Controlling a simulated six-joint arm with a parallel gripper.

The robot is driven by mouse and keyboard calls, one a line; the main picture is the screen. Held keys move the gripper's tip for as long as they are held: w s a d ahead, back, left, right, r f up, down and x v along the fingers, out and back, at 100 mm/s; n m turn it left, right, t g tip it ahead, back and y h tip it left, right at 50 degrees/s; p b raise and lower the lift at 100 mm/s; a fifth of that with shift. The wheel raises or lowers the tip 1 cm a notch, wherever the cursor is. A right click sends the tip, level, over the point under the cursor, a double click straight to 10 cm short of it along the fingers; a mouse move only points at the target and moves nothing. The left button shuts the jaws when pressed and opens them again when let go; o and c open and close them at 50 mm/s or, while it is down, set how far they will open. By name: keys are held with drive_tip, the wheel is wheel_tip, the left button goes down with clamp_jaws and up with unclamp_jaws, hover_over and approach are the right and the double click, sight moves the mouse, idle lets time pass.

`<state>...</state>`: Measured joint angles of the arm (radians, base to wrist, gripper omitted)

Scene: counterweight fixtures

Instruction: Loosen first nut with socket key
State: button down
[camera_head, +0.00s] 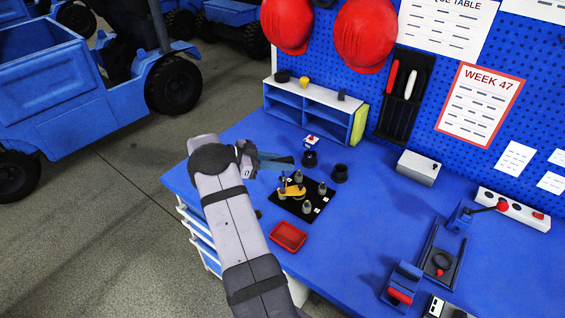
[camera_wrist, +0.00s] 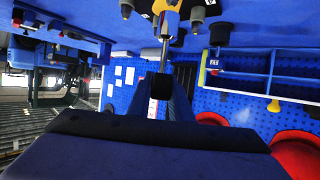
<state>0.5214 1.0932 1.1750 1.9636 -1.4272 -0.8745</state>
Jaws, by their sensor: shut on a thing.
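A black plate (camera_head: 318,188) on the blue bench carries a yellow fixture (camera_head: 292,191) and several grey upright posts, one of them (camera_head: 307,206) at its front. My gripper (camera_head: 288,161) is above the back left of this plate. In the wrist view my gripper (camera_wrist: 163,84) is shut on the socket key, whose bright metal shaft (camera_wrist: 164,52) runs towards the yellow fixture (camera_wrist: 188,14). Grey posts (camera_wrist: 210,8) show beside it. The far end of the key overlaps the fixture. I cannot tell whether it sits on a nut. The nut itself is not clear.
Two dark cups (camera_head: 340,173) stand behind the plate, with a small red-topped box (camera_head: 312,140) near them. A red tray (camera_head: 288,236) lies in front. A blue-and-white shelf (camera_head: 315,106) stands at the back. Clear bench lies right of the plate.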

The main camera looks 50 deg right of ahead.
sight(282, 177)
drive_tip(key=shift+f+b, duration=0.95)
drive_tip(key=shift+f, duration=0.65)
idle(1.3)
drive_tip(key=shift+r+p, duration=0.15)
drive_tip(key=shift+p, duration=0.35)
drive_tip(key=shift+n+t+h+p, duration=0.4)
drive_tip(key=shift+n+t+p, duration=0.15)
drive_tip(key=shift+n+t, duration=0.05)
